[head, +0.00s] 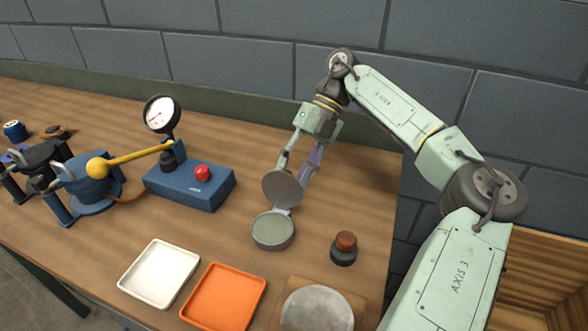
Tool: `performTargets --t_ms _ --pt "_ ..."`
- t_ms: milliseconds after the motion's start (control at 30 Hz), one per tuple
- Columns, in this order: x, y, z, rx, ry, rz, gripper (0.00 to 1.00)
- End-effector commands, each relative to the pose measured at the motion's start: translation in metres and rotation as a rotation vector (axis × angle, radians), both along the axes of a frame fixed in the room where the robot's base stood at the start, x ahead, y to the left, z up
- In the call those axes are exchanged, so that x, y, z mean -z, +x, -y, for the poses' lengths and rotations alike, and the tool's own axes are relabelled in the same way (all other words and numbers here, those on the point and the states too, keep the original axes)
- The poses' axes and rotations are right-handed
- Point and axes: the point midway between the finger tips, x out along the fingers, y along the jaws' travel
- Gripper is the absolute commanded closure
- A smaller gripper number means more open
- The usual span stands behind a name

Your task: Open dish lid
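A round grey-green dish (272,231) sits on the wooden table in the head view. Its round grey lid (281,189) stands tilted up steeply at the dish's far edge, joined there, so the inside of the dish shows. My gripper (294,174) is just behind and above the lid, pointing down. Its two fingers, one pale green and one purple, are spread with a gap between them. The lid's top edge is close to the fingertips; I cannot tell whether they touch it.
A white tray (160,273) and an orange tray (224,297) lie in front. A dark stamp with a brown knob (345,241) stands right, behind a grey disc (317,309) on a board.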

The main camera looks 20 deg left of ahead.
Motion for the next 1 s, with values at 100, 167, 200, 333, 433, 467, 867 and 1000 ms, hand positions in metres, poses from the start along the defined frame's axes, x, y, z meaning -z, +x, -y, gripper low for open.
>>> performTargets --t_ms 100,167,200,333,433,467,867,1000 --pt "-0.008 0.007 0.004 0.004 -0.003 0.002 0.62" --pt "-0.015 0.012 0.007 0.003 -0.002 0.003 0.62" --pt "-0.021 0.016 0.008 0.004 -0.001 0.002 0.62" --pt "-0.037 0.029 0.014 0.004 -0.001 0.002 0.62" --pt "-0.046 0.036 0.018 0.003 -0.007 0.001 0.62" --pt "-0.048 0.038 0.019 0.003 -0.006 0.001 0.62" --pt "-0.056 0.044 0.022 0.0 -0.001 0.0 0.62" --pt "-0.056 0.044 0.022 0.0 -0.001 0.0 0.62"
